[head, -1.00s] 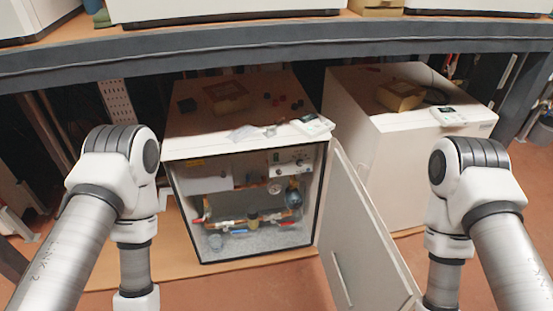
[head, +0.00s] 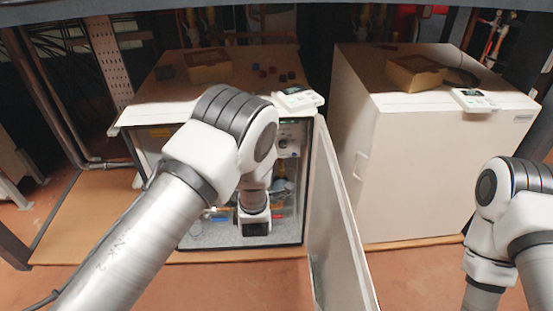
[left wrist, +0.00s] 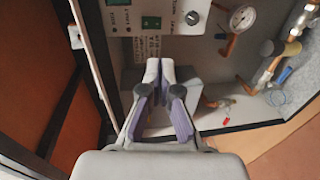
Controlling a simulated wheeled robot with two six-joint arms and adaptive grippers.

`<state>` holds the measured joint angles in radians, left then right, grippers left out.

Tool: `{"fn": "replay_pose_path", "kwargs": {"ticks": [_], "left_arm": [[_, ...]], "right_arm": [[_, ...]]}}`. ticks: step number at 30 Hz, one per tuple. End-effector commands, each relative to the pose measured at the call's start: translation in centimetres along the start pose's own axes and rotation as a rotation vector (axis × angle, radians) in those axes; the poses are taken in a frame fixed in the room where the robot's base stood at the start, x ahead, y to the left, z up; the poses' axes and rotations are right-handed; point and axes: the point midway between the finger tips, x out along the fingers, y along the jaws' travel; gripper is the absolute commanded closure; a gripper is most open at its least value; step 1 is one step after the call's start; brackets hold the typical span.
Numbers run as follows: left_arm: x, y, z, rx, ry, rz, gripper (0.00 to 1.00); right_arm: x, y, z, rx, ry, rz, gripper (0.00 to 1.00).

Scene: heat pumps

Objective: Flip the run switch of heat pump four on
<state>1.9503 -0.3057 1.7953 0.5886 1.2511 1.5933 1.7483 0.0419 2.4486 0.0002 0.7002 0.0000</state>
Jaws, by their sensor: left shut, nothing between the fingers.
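The open heat pump cabinet (head: 211,116) stands at the left centre in the head view; I cannot read a number on it. My left arm reaches into it and hides much of its inside. My right gripper is out of view.
The open door (head: 342,225) stands out at the cabinet's right. A second, closed heat pump (head: 440,170) is to its right. A gauge (left wrist: 242,18) and copper pipes are beside the panel. Cardboard boxes and small controllers lie on the cabinet tops.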

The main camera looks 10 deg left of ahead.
Motion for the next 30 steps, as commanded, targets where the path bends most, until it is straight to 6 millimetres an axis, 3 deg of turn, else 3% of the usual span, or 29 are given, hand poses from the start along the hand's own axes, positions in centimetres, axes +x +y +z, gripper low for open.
{"fn": "replay_pose_path", "kwargs": {"ticks": [1, 3, 17, 23, 30], "left_arm": [[0.2, -1.1, 0.6, 0.003, -0.01, 0.012, 1.0], [0.1, -0.8, 1.0, 0.006, -0.019, 0.021, 1.0], [0.7, -0.4, 0.9, 0.006, -0.018, 0.021, 1.0], [3.8, -0.5, 1.0, 0.004, -0.017, 0.022, 1.0], [9.1, -0.5, 1.1, 0.005, -0.017, 0.022, 1.0]], "right_arm": [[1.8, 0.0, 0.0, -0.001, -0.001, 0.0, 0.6], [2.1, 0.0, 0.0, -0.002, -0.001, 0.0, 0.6], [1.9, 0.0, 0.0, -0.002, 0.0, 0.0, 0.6], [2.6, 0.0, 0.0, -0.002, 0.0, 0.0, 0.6], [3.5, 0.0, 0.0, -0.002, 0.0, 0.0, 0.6]]}}
